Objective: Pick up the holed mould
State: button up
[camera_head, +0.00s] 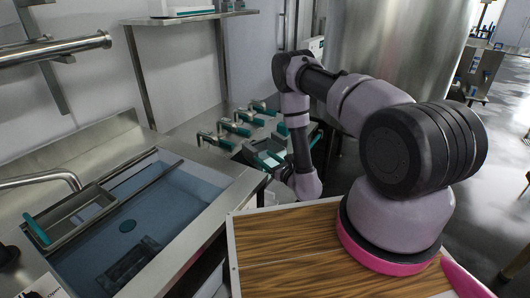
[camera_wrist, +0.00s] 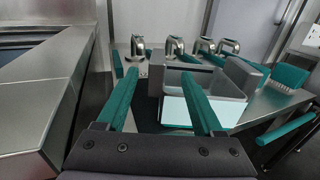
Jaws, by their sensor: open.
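A grey open-topped box, which may be the mould (camera_wrist: 232,108), stands on the metal counter just ahead and right of my gripper in the wrist view. Its walls look plain and I cannot make out holes. It also shows small in the head view (camera_head: 263,154), partly crowded by my arm. My gripper (camera_wrist: 160,74) has two teal fingers spread wide apart with nothing held between them. The right finger overlaps the box in the wrist view; I cannot tell whether it touches. In the head view my gripper (camera_head: 281,173) is low beside the counter, largely hidden.
Several metal fittings with teal handles (camera_head: 235,128) stand behind the box. A teal brush-like item (camera_wrist: 288,77) lies to its right. A metal sink (camera_head: 207,172) with bluish liquid and a basket (camera_head: 78,220) is at left. A large steel tank (camera_head: 390,45) stands behind.

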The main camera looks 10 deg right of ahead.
aim_at(250, 149)
jog(key=shift+d+f, duration=0.15)
jog(key=shift+f, duration=0.3)
jog(key=x, duration=0.5)
jog(key=shift+w, duration=0.1)
jog(key=x, duration=0.4)
jog(key=shift+a, duration=0.35)
jog(key=shift+w+a+f, duration=0.1)
jog(key=shift+w+a, duration=0.1)
jog(key=shift+w, duration=0.25)
grip_shut()
